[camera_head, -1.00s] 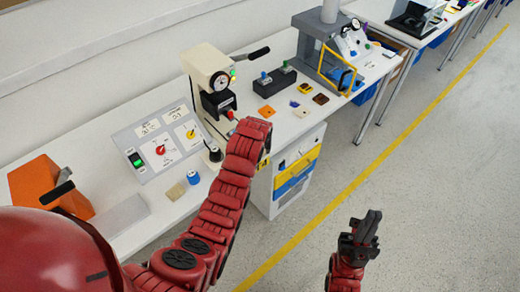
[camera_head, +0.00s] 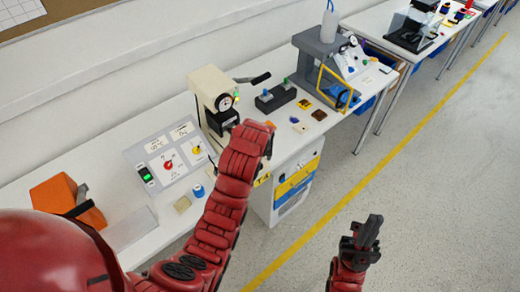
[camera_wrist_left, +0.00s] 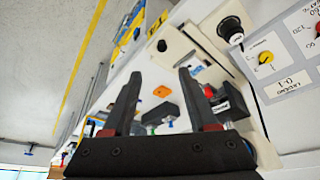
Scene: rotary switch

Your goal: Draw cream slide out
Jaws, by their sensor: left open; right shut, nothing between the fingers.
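A drawer unit stands under the bench, with a yellow drawer (camera_head: 300,174), a blue drawer (camera_head: 293,190) and a pale, off-white lowest front (camera_head: 291,205). I cannot tell for certain which part is the cream slide. My left arm hides part of the bench edge beside the unit. My left gripper (camera_wrist_left: 161,95) is open and empty in the left wrist view, with yellow and blue drawer fronts (camera_wrist_left: 127,35) beyond its left finger. Its fingers are hidden in the head view. My right gripper (camera_head: 366,232) is shut and empty over the floor, right of the unit.
A cream press (camera_head: 212,88) stands on the bench behind my left arm. A switch panel (camera_head: 168,158) and an orange block (camera_head: 62,198) are to its left. Small coloured pieces (camera_head: 304,104) lie to its right. The floor right of the drawers is clear.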

